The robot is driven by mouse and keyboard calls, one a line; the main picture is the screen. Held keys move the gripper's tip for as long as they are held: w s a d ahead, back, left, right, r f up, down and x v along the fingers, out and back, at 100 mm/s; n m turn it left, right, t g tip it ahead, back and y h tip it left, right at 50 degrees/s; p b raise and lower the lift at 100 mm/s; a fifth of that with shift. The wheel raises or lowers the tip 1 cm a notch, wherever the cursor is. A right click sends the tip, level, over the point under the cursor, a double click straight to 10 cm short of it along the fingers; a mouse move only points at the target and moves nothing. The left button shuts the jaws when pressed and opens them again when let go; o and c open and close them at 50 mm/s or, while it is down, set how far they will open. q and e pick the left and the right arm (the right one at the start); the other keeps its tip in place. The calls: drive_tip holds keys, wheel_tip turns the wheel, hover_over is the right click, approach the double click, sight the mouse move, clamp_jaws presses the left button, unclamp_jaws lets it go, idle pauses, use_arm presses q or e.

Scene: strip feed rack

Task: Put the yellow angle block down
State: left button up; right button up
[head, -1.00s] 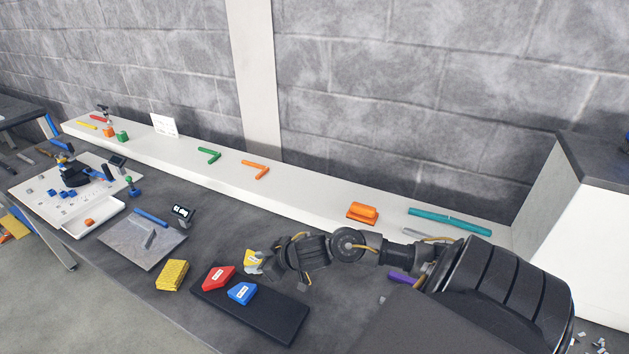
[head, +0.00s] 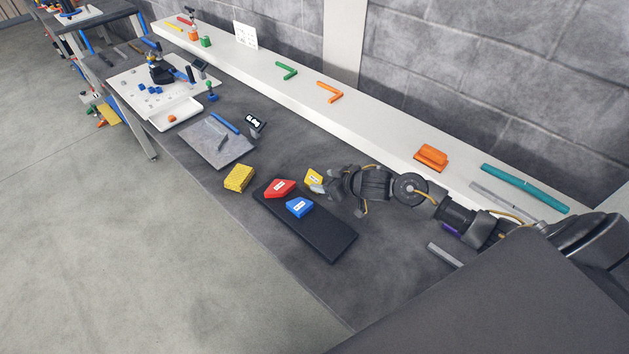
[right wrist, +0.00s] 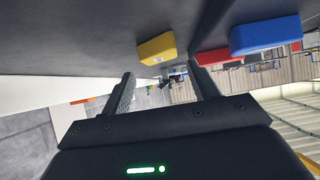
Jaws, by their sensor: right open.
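The yellow angle block (head: 314,177), with a pale label, sits on the dark bench just beyond the far edge of a black mat (head: 325,244). In the right wrist view the yellow angle block (right wrist: 157,48) rests against the dark surface just past the fingertips, with nothing between the fingers. My right gripper (head: 322,188) is open right beside the block; its two separated fingers (right wrist: 161,76) show in the wrist view. Whether a finger still touches the block I cannot tell. My left gripper is not in view.
A red block (head: 280,187) and a blue block (head: 299,207) lie on the mat. A yellow ribbed block (head: 239,178) stands left of it. A white shelf (head: 370,125) runs behind, holding an orange block (head: 431,157). The mat's near right part is bare.

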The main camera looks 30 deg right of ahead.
sight(314, 179)
drive_tip(key=shift+w+a+f, duration=0.1)
drive_tip(key=shift+w+f, duration=0.1)
drive_tip(key=shift+w, duration=0.05)
drive_tip(key=p+x, duration=0.1)
drive_tip(key=x, duration=0.3)
drive_tip(key=shift+w+f, duration=0.2)
drive_tip(key=shift+f, duration=0.05)
drive_tip(key=c, duration=0.8)
drive_tip(key=shift+c, duration=0.2)
drive_tip(key=shift+r, duration=0.15)
drive_tip(key=shift+r, duration=0.6)
drive_tip(key=s+a+r, duration=0.5)
drive_tip(key=a+r, duration=0.6)
drive_tip(key=a, duration=0.2)
drive_tip(key=shift+r, duration=0.3)
drive_tip(key=shift+s, duration=0.1)
